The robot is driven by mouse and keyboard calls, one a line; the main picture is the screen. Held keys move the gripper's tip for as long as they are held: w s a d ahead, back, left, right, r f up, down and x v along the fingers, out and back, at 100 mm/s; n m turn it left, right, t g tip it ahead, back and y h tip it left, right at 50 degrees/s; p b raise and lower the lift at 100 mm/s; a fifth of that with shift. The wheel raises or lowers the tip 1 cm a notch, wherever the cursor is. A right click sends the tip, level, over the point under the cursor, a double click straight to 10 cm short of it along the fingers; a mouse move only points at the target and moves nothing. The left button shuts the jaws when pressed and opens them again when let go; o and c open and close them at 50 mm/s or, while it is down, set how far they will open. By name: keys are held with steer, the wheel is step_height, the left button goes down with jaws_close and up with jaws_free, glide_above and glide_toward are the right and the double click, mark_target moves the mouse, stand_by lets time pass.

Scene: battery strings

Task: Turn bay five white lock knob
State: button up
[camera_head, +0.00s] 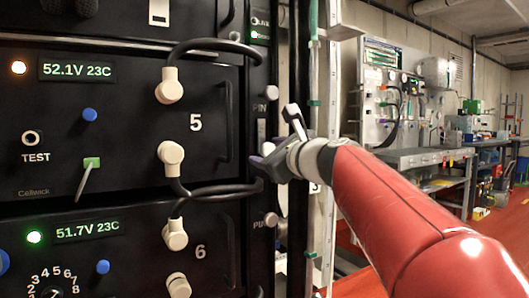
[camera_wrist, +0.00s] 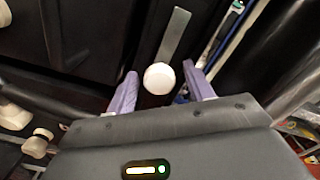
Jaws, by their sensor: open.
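Bay five (camera_head: 120,120) is the black panel marked 5 at the left of the head view. A round white knob (camera_wrist: 159,78) sits between my gripper's two purple fingers (camera_wrist: 161,88) in the wrist view, below a pale metal strip (camera_wrist: 174,35). The fingers are apart, one on each side of the knob; whether either touches it I cannot tell. In the head view my gripper (camera_head: 264,163) is at the rack's right upright, level with the lower part of bay five. A pale knob by the PIN label (camera_head: 271,92) is higher on that upright.
White cable plugs (camera_head: 170,86) with black cables stick out of bay five; one cable loops close to my gripper. A dark handle (camera_head: 227,120) stands left of it. Bay six (camera_head: 120,260) is below, with another pale knob (camera_head: 271,219). A workbench (camera_head: 420,157) stands at the right, farther back.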

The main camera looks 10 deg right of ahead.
steer(key=shift+c, duration=0.4)
steer(key=c, duration=0.9)
steer(key=shift+f+n+b, duration=0.1)
steer(key=shift+n+b, duration=0.2)
steer(key=n+b, duration=0.2)
steer(key=n, duration=0.1)
steer(key=shift+n, duration=0.4)
steer(key=n+b, duration=0.2)
steer(key=n, duration=0.2)
steer(key=shift+n+b, duration=0.3)
steer(key=shift+b, duration=0.05)
steer(key=n+b, duration=0.2)
steer(key=n, duration=0.2)
steer(key=shift+n+b, duration=0.95)
steer(key=shift+n, duration=1.45)
steer(key=shift+r, duration=0.2)
